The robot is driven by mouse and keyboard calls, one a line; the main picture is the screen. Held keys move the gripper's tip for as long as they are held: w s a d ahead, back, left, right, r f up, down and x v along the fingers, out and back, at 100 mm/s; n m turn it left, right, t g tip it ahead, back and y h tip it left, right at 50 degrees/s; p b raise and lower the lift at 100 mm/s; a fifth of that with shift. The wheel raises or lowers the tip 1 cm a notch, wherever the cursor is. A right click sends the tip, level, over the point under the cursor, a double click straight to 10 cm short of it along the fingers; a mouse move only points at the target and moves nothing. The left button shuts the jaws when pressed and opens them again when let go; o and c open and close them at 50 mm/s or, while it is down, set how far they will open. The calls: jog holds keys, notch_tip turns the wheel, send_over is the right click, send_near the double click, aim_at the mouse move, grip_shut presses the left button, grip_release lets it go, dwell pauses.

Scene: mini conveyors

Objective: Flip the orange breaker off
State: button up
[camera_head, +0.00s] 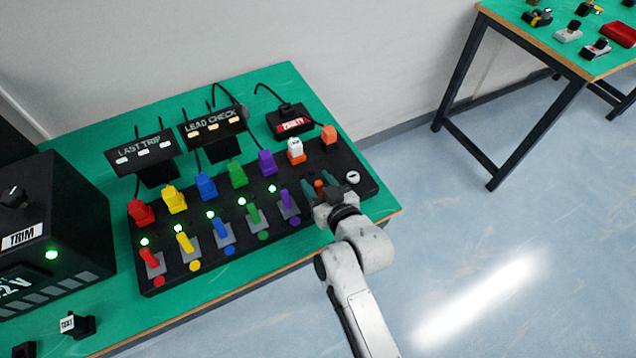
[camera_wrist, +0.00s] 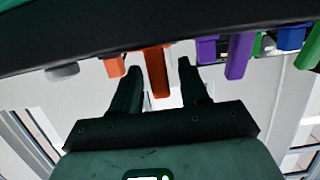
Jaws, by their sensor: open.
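The orange breaker lever (camera_head: 319,185) is at the right end of the lever row on the black breaker panel (camera_head: 362,182), partly hidden by my gripper (camera_head: 320,190). In the wrist view the orange lever (camera_wrist: 157,72) hangs between the two dark fingertips of my open gripper (camera_wrist: 160,78). A finger stands on each side of it, with a visible gap. I cannot tell whether either finger touches it. No lit lamp shows for the orange breaker in the head view; that spot is mostly covered.
The purple lever (camera_head: 287,200) stands just left of my gripper, with green (camera_head: 254,212), blue (camera_head: 220,228), yellow (camera_head: 184,242) and red (camera_head: 150,257) levers further left. A white knob (camera_head: 352,177) is close on the right. Coloured blocks line the panel's back.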

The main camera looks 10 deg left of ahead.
jog(key=b+v, duration=0.1)
jog(key=v, duration=0.9)
jog(key=shift+s+d, duration=0.25)
jog(key=shift+s, duration=0.05)
